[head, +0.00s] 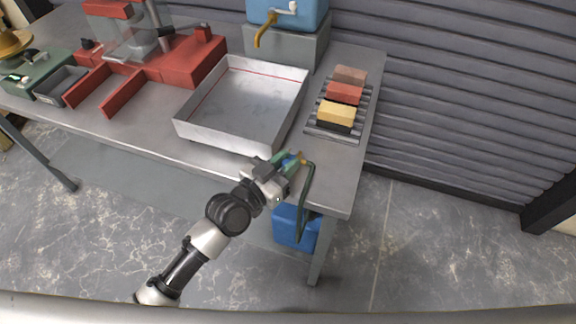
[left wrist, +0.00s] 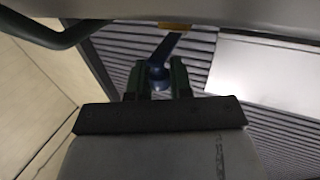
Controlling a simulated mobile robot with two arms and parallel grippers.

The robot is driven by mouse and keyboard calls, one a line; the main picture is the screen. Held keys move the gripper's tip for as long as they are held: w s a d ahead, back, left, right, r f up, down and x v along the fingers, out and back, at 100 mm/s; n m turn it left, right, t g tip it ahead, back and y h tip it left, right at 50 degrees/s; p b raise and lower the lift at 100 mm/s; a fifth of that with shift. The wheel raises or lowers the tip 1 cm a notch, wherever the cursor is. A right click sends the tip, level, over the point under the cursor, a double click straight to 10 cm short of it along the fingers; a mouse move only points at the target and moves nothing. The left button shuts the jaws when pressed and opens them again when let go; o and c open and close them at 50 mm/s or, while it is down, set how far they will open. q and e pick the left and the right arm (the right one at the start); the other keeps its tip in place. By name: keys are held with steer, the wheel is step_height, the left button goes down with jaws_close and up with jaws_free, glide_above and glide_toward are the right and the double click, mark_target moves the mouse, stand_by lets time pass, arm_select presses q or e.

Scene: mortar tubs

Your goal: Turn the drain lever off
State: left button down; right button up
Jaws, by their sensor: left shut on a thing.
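The drain lever (head: 290,162) is small and blue, at the front edge of the bench, below the front right corner of the metal tray (head: 186,130). My left gripper (head: 288,161) reaches up to it from the front, and its green fingers are shut on it. In the left wrist view the blue lever (left wrist: 164,50) runs up from a rounded part between the two fingers (left wrist: 157,80). The fingers hide much of the lever in the head view, and I cannot tell its exact angle. My right gripper is not in view.
A dark green drain hose (head: 303,200) bends down from a brass fitting (head: 302,159) to a blue container (head: 290,226) under the bench. A rack (head: 313,125) with coloured bars stands right of the tray. A blue tank (head: 290,18) with a tap stands behind. The floor in front is clear.

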arm_select(q)
steer(key=c, duration=1.1)
jaws_free()
steer(key=shift+o, duration=0.2)
steer(key=shift+s+a, duration=0.1)
steer(key=shift+a, duration=0.05)
steer(key=b+v, duration=0.1)
steer(key=v, duration=0.9)
steer(key=shift+s+a+b, duration=0.15)
steer(key=shift+a+b, duration=0.05)
steer(key=shift+b, duration=0.1)
